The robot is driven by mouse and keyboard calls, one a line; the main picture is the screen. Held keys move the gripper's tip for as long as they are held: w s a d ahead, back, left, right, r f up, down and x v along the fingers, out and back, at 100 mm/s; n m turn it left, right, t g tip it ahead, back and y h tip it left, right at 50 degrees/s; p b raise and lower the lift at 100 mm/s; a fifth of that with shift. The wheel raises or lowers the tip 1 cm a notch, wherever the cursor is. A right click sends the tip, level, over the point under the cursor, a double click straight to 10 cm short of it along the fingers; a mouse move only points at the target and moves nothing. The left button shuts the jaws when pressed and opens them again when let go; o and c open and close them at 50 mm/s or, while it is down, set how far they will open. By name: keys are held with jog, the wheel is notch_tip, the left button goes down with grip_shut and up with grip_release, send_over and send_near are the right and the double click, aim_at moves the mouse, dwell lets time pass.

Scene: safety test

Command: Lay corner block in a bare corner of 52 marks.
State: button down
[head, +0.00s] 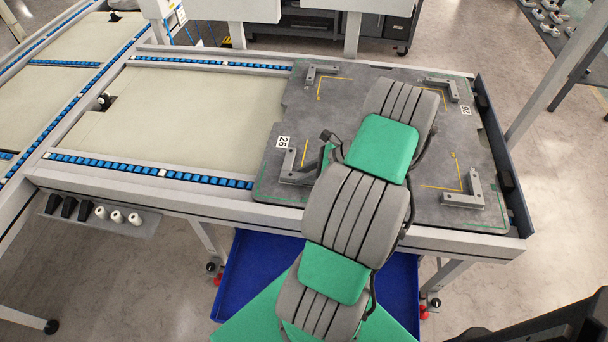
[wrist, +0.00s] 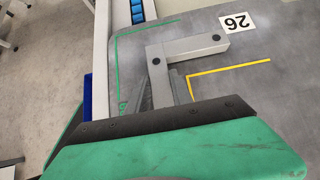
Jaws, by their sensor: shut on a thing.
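A grey L-shaped corner block (wrist: 200,48) with dark holes is at my gripper (wrist: 163,88) in the wrist view. My gripper is shut on one leg of it. The same block (head: 289,168) shows in the head view at the plate's front left, partly beside my arm. It lies just outside a yellow corner mark (wrist: 228,67), next to a label that seems to read 26 (wrist: 237,22). I cannot tell whether it touches the plate. A second label (head: 465,110), perhaps 52, is at the right; its digits are too small to be sure.
The dark grey plate (head: 350,100) carries other grey corner blocks at back left (head: 311,76), back right (head: 453,91) and front right (head: 472,192), each by yellow marks. My arm covers the plate's middle. A dark rail (head: 497,150) borders the right; a blue tray (head: 250,275) is below.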

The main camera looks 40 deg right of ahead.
jog(key=shift+f, duration=0.1)
jog(key=c, duration=1.1)
grip_release()
